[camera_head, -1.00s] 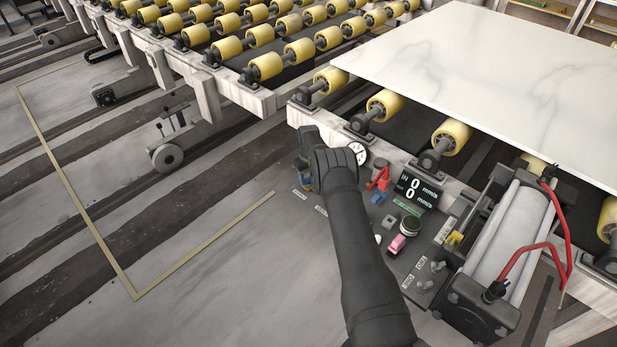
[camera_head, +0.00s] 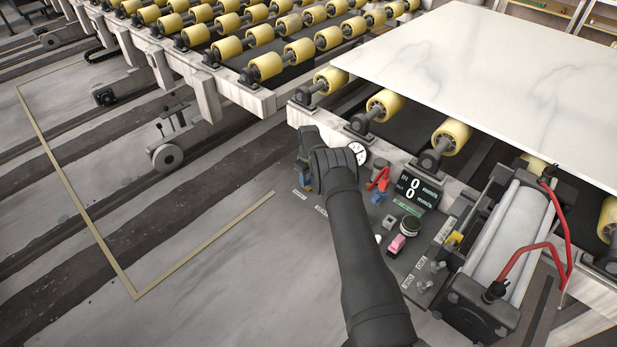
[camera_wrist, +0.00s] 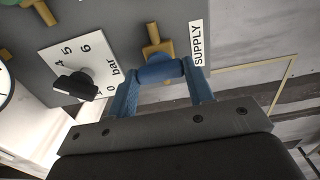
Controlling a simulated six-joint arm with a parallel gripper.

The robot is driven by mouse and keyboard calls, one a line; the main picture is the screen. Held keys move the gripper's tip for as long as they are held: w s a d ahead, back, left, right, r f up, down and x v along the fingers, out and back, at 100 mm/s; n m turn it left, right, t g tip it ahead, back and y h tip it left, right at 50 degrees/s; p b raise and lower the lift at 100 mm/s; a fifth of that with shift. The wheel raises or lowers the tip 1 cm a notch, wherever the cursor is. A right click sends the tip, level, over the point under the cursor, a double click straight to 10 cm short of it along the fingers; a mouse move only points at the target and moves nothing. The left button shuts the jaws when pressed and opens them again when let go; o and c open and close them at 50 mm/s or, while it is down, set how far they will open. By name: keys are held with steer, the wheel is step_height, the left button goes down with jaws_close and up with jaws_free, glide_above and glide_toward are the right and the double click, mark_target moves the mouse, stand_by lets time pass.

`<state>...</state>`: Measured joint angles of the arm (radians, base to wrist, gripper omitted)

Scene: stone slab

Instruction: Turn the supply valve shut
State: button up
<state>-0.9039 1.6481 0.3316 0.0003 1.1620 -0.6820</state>
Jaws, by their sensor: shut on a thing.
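The supply valve shows in the wrist view as a brass-yellow fitting (camera_wrist: 153,41) on a grey panel, with a blue handle (camera_wrist: 158,71) across it. A white SUPPLY label (camera_wrist: 197,43) is just to its right. My gripper (camera_wrist: 164,82) has its two blue fingers at either end of the blue handle and is shut on it. In the head view my gripper (camera_head: 305,184) is at the left end of the control panel, and my dark wrist hides most of the valve there. The handle's exact angle is hard to tell.
A black knob (camera_wrist: 76,86) on a bar scale sits left of the valve. In the head view, a round gauge (camera_head: 357,154), a red lever (camera_head: 379,179), a display (camera_head: 417,191) and a pink switch (camera_head: 397,243) stand close right. Floor on the left is open.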

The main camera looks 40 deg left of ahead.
mark_target(308, 178)
steer(key=o, duration=1)
steer(key=shift+r, duration=0.1)
step_height(308, 178, up, 17)
steer(key=shift+r, duration=0.15)
step_height(308, 178, down, 18)
steer(key=shift+r, duration=0.25)
stand_by(0.6)
